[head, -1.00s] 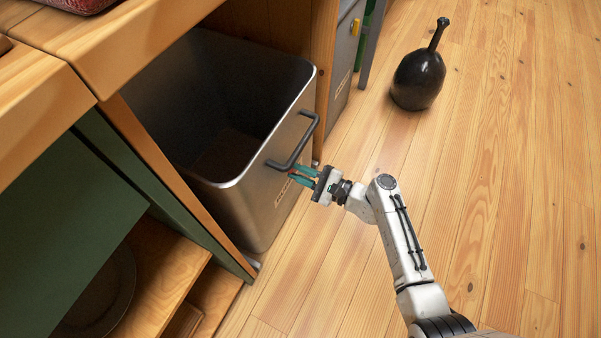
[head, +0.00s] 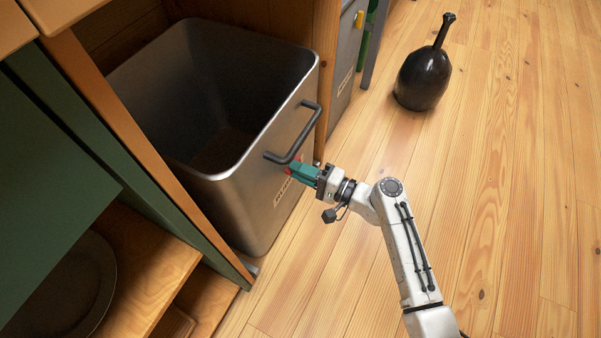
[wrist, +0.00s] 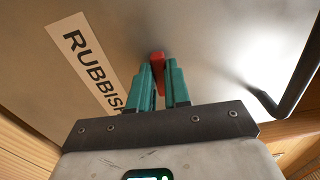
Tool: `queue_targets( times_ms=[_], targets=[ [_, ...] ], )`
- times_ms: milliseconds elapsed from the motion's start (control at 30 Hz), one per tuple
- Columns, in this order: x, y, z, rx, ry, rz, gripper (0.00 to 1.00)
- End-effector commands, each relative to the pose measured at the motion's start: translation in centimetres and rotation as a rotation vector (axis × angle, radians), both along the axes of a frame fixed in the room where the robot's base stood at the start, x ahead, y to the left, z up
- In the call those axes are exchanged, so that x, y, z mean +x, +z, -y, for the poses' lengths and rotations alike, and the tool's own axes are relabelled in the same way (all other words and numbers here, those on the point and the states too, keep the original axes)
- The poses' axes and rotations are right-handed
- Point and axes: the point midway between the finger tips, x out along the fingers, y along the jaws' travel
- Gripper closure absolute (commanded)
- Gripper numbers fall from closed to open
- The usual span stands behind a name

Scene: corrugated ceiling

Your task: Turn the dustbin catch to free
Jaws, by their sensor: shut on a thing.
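The dustbin (head: 285,205) is a grey metal bin with an open top, standing partly out from under the counter. Its front carries a dark bar handle (head: 297,142) and a white label reading "RUBBISH" (wrist: 80,55). A small red catch (wrist: 157,62) sits on the bin front beside the label. My gripper (head: 296,170) has teal fingers and is at the bin front, just below the handle. In the wrist view the fingers (wrist: 160,85) are closed on the red catch, which sticks out between and beyond their tips. The catch's inner part is hidden by the fingers.
A black kettlebell-like club (head: 422,78) stands on the wooden floor at the upper right. A second grey bin (head: 345,65) is behind the dustbin. A green cabinet with a dark plate (head: 65,285) on its shelf is at the left.

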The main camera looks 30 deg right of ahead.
Motion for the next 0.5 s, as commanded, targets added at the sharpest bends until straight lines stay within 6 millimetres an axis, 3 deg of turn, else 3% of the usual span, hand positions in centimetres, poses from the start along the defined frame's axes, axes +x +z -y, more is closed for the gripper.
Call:
queue_targets(
  times_ms=[500],
  targets=[
    [-0.07,-0.17,-0.06,-0.067,0.002,0.047,1.00]
  ],
)
